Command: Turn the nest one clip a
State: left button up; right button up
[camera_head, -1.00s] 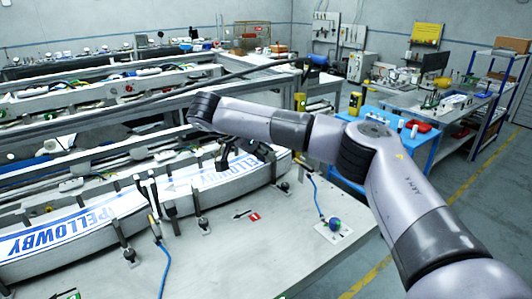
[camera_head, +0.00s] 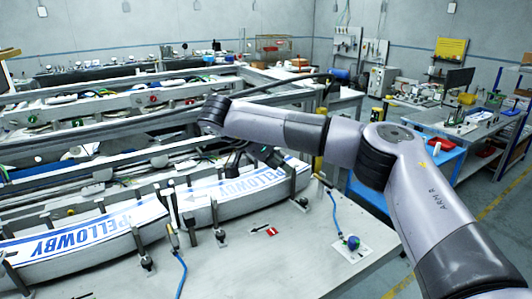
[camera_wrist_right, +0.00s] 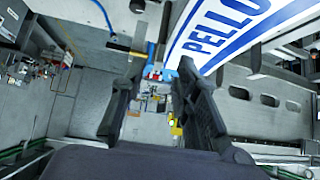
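The curved label magazine (camera_head: 160,225) lies along the bench and holds white label stacks with blue PELLOWBY print (camera_head: 225,190). The print also shows in the wrist view (camera_wrist_right: 222,30). My right gripper (camera_head: 240,158) is partly hidden behind my right arm, over the magazine's right-hand stretch. In the wrist view, its two dark fingers (camera_wrist_right: 160,65) are spread, with no object seen between them. The labels pass beside and beyond the right-hand finger; contact cannot be told. Which part is the nest cannot be told. My left gripper is out of view.
Several upright posts (camera_head: 217,225) line the magazine. Blue cables (camera_head: 182,272) run over the bench top (camera_head: 290,265), whose front right part is mostly clear. A blue cart (camera_head: 445,165) stands beyond the bench.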

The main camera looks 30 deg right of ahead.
jog(key=v, duration=0.8)
jog(key=shift+a+r, duration=0.2)
jog(key=shift+a, duration=0.1)
